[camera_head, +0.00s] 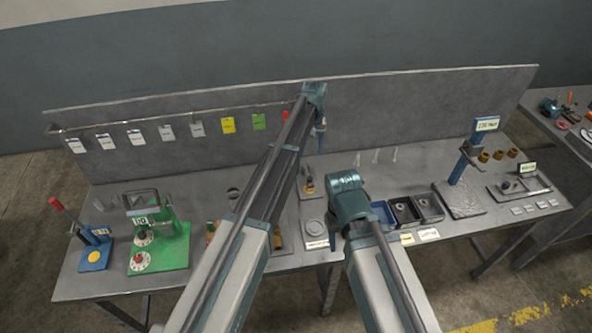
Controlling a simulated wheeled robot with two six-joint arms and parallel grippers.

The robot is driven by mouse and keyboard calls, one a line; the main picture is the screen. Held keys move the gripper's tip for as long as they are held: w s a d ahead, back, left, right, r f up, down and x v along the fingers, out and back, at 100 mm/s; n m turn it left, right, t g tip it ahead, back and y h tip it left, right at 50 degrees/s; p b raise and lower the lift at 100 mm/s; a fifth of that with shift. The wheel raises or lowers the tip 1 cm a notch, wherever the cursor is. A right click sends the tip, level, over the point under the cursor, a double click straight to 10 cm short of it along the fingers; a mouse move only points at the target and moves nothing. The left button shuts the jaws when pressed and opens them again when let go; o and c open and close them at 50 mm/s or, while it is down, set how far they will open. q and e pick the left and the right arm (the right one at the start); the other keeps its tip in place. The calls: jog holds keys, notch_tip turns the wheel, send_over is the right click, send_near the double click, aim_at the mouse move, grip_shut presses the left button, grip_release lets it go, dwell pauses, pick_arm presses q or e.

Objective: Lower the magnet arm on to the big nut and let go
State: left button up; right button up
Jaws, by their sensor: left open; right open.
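My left gripper (321,140) is high in front of the back panel, above the rear of the bench, and holds nothing that I can see. My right gripper (335,230) points down over the middle of the bench, mostly hidden by its own wrist; it looks empty. A grey plate with a low bar and a small dark ring-shaped part (508,186) lies at the right end. This may be the magnet arm and big nut, but the parts are too small to be sure. Both grippers are well left of it.
A blue post (463,160) with a sign stands on a grey plate, with several brass rings (498,155) beside it. Dark and blue bins (404,212) stand right of my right wrist. A green device (160,240) with dials and a small blue stand (95,250) are at the left.

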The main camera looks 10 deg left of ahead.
aim_at(310, 177)
pick_arm(q)
notch_tip(310, 177, down, 14)
jog(key=b, duration=1.4)
grip_shut()
dwell(0.9)
